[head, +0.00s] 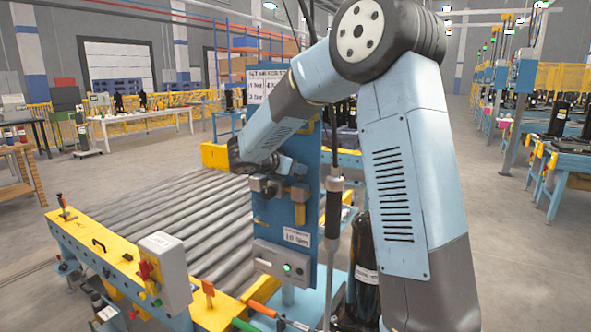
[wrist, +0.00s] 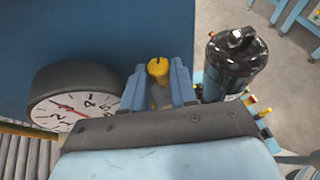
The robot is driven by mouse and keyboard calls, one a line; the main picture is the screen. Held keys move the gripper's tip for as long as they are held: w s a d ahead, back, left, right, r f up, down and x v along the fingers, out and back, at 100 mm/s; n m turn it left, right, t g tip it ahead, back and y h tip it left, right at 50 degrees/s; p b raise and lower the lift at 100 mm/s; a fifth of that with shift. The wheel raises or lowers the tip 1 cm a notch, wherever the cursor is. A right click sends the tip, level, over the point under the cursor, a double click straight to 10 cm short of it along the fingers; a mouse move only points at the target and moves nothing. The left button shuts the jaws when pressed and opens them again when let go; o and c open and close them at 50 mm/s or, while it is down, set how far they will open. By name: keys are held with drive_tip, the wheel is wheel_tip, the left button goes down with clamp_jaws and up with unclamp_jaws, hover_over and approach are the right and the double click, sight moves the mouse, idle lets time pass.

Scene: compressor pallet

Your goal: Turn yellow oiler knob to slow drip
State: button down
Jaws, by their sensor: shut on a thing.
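The yellow oiler knob (wrist: 157,66) is small and round-topped, and sits between the two blue fingers of my gripper (wrist: 159,76) in the wrist view. My gripper is shut on it. The part below the knob is mostly hidden by the fingers and the gripper body. In the head view my arm reaches over to the upright blue panel (head: 318,215), with its end at the panel's upper part. I cannot clearly make out the knob in that view.
A round white-faced gauge (wrist: 72,108) is left of my fingers. A black cylinder (wrist: 237,65) stands to the right. A grey box with a green button (head: 283,262) is low on the panel. A roller conveyor (head: 190,215) runs behind the panel to the left.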

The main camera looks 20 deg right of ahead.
drive_tip(key=c, duration=0.9)
unclamp_jaws()
drive_tip(key=shift+s+d+n+t+y, duration=0.15)
drive_tip(key=shift+n+t+y, duration=0.65)
drive_tip(key=shift+n+t, duration=0.15)
drive_tip(key=shift+s+d+n+t+y, duration=0.1)
drive_tip(key=shift+d+n+t+y, duration=0.05)
drive_tip(key=shift+n+t+y, duration=0.8)
